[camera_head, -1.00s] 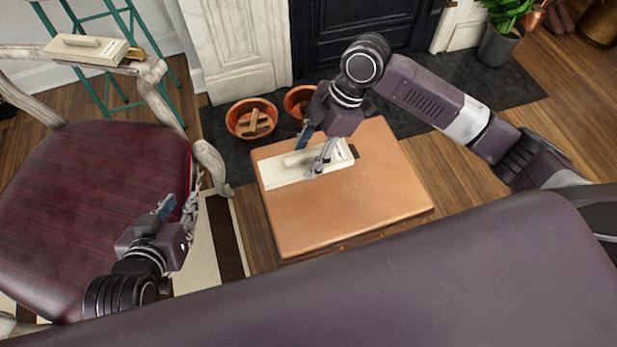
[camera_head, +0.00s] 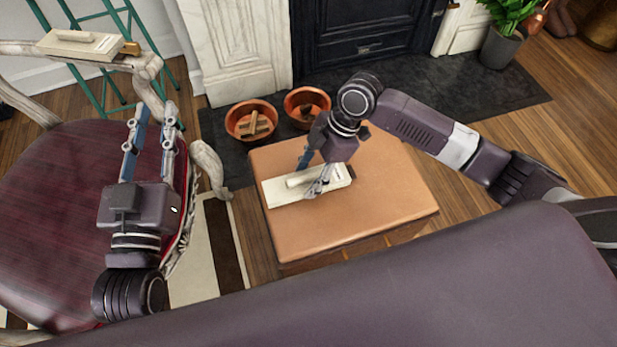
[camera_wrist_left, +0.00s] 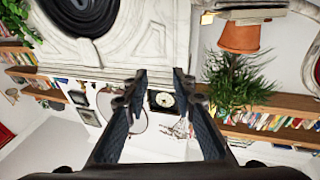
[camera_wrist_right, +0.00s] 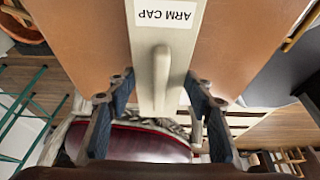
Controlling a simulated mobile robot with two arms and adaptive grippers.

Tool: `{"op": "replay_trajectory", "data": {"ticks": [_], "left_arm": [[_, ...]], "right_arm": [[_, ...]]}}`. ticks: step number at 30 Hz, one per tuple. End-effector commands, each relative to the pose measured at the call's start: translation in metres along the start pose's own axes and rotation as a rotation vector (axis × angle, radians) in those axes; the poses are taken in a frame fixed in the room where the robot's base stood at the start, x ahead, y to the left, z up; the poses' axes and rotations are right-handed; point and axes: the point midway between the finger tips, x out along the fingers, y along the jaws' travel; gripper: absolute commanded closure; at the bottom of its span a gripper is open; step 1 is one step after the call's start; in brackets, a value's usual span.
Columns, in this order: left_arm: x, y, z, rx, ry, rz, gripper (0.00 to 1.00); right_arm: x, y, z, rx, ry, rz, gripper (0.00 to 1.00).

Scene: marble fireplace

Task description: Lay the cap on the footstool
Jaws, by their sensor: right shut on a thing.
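A cream arm cap (camera_head: 278,195) with a raised handle lies flat over the far left part of the tan leather footstool (camera_head: 392,205). Whether its underside fully touches the leather I cannot tell. My right gripper (camera_head: 313,178) is shut on this cap, its fingers around the handle area. The right wrist view shows the cap (camera_wrist_right: 153,70) labelled "ARM CAP", between the fingers. A second, similar cap (camera_head: 78,46) sits on the arm of the dark red chair (camera_head: 60,205). My left gripper (camera_head: 156,108) is open and empty, its fingers pointing away over the chair's right side.
Two copper bowls (camera_head: 252,118) stand on the dark hearth (camera_head: 420,95) just beyond the footstool. A potted plant (camera_head: 502,45) is at the back right. A teal stand (camera_head: 110,70) is behind the chair. The footstool's right and near parts are bare.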

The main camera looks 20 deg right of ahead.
Motion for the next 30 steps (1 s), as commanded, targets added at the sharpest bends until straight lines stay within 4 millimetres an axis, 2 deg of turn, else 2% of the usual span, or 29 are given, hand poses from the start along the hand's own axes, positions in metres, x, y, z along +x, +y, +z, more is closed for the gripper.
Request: {"op": "replay_trajectory", "data": {"ticks": [5, 14, 15, 18, 30], "left_arm": [[0.0004, 0.0015, -0.0116, -0.002, 0.054, 0.003, 0.75], [0.0005, 0.0013, -0.0107, -0.001, 0.047, 0.002, 0.75], [0.0004, 0.0013, -0.0103, -0.001, 0.047, 0.002, 0.75], [0.0004, 0.0012, -0.0103, -0.001, 0.047, 0.002, 0.75], [0.0006, 0.0009, -0.0114, -0.001, 0.047, 0.002, 0.75]], "right_arm": [[0.0057, -0.0002, 0.0024, 0.000, 0.000, 0.000, 0.77], [0.0070, -0.0003, 0.0029, 0.001, 0.000, -0.001, 0.77], [0.0068, -0.0002, 0.0029, 0.001, 0.000, 0.000, 0.48], [0.0067, -0.0002, 0.0028, 0.000, 0.000, 0.000, 0.37], [0.0020, 0.0003, 0.0021, 0.000, 0.000, 0.001, 0.35]]}}
